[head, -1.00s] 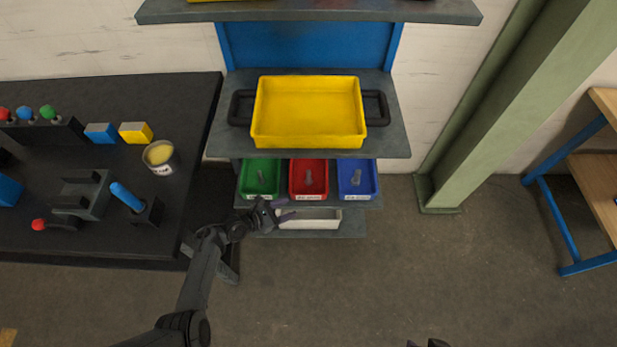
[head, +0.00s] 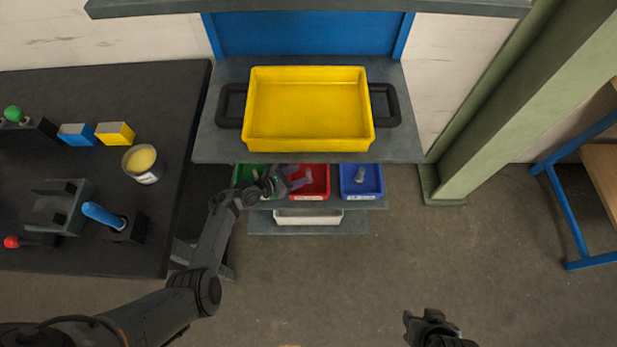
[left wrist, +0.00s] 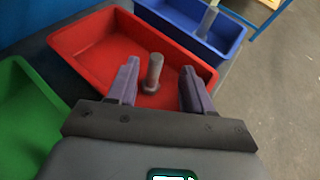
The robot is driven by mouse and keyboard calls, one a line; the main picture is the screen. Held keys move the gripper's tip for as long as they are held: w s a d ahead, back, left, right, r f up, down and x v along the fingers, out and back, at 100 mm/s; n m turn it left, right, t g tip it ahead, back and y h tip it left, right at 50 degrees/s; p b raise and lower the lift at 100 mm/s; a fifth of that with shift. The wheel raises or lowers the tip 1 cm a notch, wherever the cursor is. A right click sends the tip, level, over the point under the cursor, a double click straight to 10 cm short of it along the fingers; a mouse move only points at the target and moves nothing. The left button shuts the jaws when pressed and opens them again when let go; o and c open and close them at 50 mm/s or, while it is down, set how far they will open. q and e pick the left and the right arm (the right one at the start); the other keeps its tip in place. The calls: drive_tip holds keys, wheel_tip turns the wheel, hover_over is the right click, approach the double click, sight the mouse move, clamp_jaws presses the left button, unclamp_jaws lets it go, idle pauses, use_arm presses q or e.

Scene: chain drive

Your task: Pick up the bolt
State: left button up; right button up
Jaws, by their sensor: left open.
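A grey bolt (left wrist: 153,72) stands upright in the red bin (left wrist: 90,45), seen in the left wrist view. My left gripper (left wrist: 157,85) is open, with its two purple fingers on either side of the bolt in that view; I cannot tell how far above it they are. In the head view my left gripper (head: 300,177) is over the red bin (head: 318,185) and hides its bolt. Another bolt (head: 360,175) is in the blue bin (head: 372,183). The green bin (head: 241,178) is partly covered by my left arm. My right gripper (head: 408,326) is at the bottom, its jaws unclear.
A yellow tray (head: 308,145) with black handles sits on the shelf (head: 215,145) just above the bins. A white bin (head: 309,217) is on the lower shelf. A dark table (head: 165,215) stands at the left and a green column (head: 500,120) at the right.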

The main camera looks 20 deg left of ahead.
sight(308, 170)
use_arm(q)
drive_tip(key=shift+w+f, duration=0.1)
drive_tip(key=shift+w, duration=0.25)
drive_tip(key=shift+w+d+f+b, duration=0.1)
drive_tip(key=shift+d+f+b, duration=0.1)
drive_tip(key=shift+b, duration=0.2)
drive_tip(key=b+x, duration=0.3)
drive_tip(key=x, duration=0.1)
drive_tip(key=shift+a+f, duration=0.15)
drive_tip(key=shift+w, duration=0.3)
drive_tip(key=shift+c, duration=0.3)
clamp_jaws()
